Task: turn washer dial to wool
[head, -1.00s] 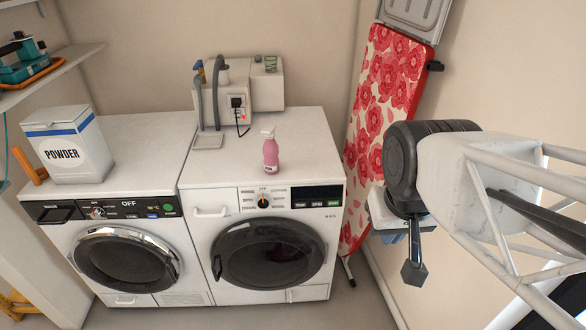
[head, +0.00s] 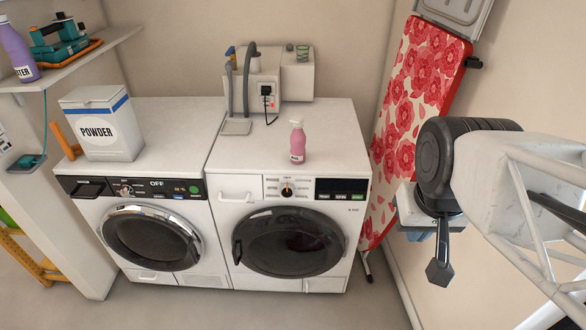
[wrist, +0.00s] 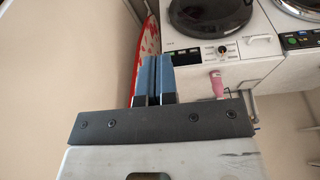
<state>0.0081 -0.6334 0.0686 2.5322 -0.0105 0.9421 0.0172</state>
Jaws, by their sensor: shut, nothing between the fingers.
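The right-hand white machine has a round dial (head: 287,189) with a black knob and an orange mark, set in a white panel left of a black display. The print around the dial is too small to read. The dial also shows in the wrist view (wrist: 222,49), up and to the right of my fingertips. My gripper (wrist: 154,58) is shut and empty, its two blue fingers side by side. In the head view it is mostly hidden behind my wrist, right of the machine and apart from the dial.
A pink bottle (head: 297,143) stands on the right machine, above the dial. The left machine (head: 152,238) has its own small dial and a display reading OFF. A powder box (head: 101,125) stands on it. A red-flowered ironing board (head: 415,110) leans at the right wall.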

